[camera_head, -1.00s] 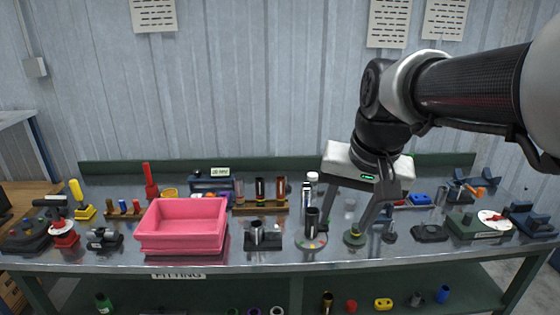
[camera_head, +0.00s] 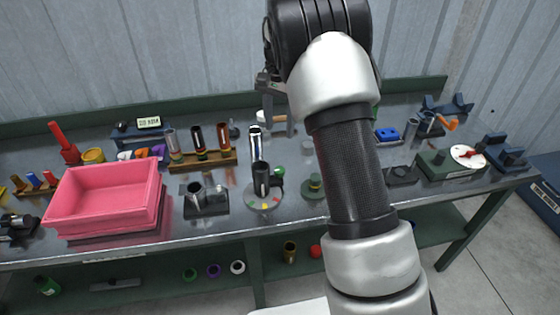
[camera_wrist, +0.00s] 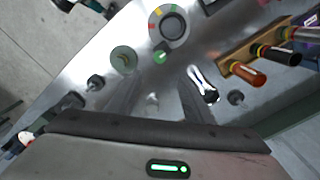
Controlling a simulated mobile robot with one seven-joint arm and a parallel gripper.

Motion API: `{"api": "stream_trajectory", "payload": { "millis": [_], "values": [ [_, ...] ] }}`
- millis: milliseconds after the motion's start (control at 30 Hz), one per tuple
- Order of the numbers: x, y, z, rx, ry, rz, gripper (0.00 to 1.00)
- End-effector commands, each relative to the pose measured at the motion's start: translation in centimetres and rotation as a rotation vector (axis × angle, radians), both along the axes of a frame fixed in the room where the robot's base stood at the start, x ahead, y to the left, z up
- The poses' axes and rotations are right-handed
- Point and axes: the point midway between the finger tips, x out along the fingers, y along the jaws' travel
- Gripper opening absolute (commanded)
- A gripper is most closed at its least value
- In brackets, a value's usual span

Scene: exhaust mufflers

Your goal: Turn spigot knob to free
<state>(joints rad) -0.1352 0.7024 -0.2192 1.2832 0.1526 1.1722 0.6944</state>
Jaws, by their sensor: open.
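A dark upright tube (camera_head: 262,178) stands on a round plate with coloured sectors (camera_head: 262,203). A small green knob (camera_head: 278,172) sits just behind it; I take this as the spigot knob. In the wrist view the coloured plate (camera_wrist: 152,27) is at the top, with the green knob (camera_wrist: 160,57) below it. My gripper (camera_wrist: 160,92) is open and empty, above the table behind the knob and apart from it. The knob's setting is too small to read.
A shiny bottle (camera_wrist: 198,78) stands close to one finger. A round green stand (camera_wrist: 123,59) is near the other. A wooden rack of tubes (camera_head: 203,160), a pink bin (camera_head: 105,200) and a green box with a white dial (camera_head: 467,156) stand farther off.

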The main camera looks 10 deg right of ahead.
Motion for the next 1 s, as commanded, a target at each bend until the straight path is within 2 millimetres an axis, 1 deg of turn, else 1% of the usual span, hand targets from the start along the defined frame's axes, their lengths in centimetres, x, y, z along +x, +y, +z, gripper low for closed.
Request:
{"api": "stream_trajectory", "payload": {
  "millis": [500,600,700,800,1000],
  "values": [
    [-0.2,0.0,-10.9,0.0,0.004,0.001,0.47],
    [-0.1,0.0,-12.8,0.0,0.003,0.001,0.47],
    [-0.1,0.0,-14.3,0.001,0.002,0.001,0.47],
    [-0.1,0.0,-15.3,0.001,0.001,0.002,0.47],
    [0.0,0.0,-16.1,0.001,-0.001,0.002,0.47]
  ]
}}
